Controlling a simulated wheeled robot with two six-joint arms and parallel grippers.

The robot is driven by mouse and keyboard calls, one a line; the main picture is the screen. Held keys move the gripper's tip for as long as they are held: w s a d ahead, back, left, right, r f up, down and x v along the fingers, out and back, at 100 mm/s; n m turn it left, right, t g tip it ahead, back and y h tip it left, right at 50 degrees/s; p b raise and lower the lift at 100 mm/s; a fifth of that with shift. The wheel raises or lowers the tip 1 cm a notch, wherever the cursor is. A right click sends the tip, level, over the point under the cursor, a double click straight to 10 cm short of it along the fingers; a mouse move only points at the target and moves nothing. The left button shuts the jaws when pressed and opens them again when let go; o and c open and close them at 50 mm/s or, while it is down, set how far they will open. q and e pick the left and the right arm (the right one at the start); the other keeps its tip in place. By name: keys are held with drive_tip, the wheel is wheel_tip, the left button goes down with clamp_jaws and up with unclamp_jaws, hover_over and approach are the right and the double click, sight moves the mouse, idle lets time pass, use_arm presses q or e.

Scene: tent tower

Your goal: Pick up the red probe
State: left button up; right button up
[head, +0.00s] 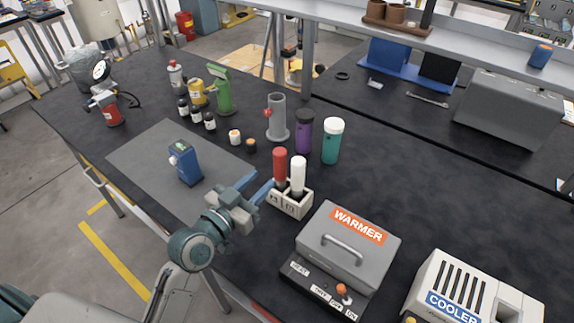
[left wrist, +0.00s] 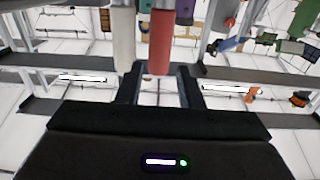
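The red probe (head: 280,167) stands upright in a small cream holder (head: 291,204), left of a white probe (head: 298,176). My left gripper (head: 260,184) is open, just left of the holder, with its blue fingers pointing toward the red probe. In the left wrist view the red probe (left wrist: 161,40) lines up with the gap between the open fingers (left wrist: 160,85). The white probe (left wrist: 123,38) shows beside it, left of the gap. Nothing is gripped. Whether the fingertips reach around the red probe cannot be told. My right gripper is not in view.
A warmer box (head: 349,245) stands close right of the holder, and a cooler (head: 474,292) beyond it. Purple (head: 304,132) and teal (head: 332,141) containers stand behind. A blue device (head: 185,163) stands on the grey mat (head: 135,155) at left.

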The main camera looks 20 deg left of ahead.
sight(276, 167)
use_arm(q)
drive_tip(key=x, duration=0.3)
drive_tip(key=shift+d+r+p, duration=0.1)
drive_tip(key=shift+r+p, duration=0.1)
drive_tip(key=shift+p, duration=0.2)
drive_tip(key=shift+w+d, duration=0.1)
drive_tip(key=shift+w, duration=0.2)
drive_tip(key=x, duration=0.1)
drive_tip(key=p+x, duration=0.1)
drive_tip(key=x, duration=0.1)
drive_tip(key=p+x, duration=0.1)
drive_tip(key=shift+w+f, duration=0.2)
drive_tip(key=shift+f, duration=0.15)
drive_tip(key=shift+w+d+f, duration=0.1)
drive_tip(key=shift+w, duration=0.2)
drive_tip(key=shift+c, duration=0.2)
drive_tip(key=c, duration=0.6)
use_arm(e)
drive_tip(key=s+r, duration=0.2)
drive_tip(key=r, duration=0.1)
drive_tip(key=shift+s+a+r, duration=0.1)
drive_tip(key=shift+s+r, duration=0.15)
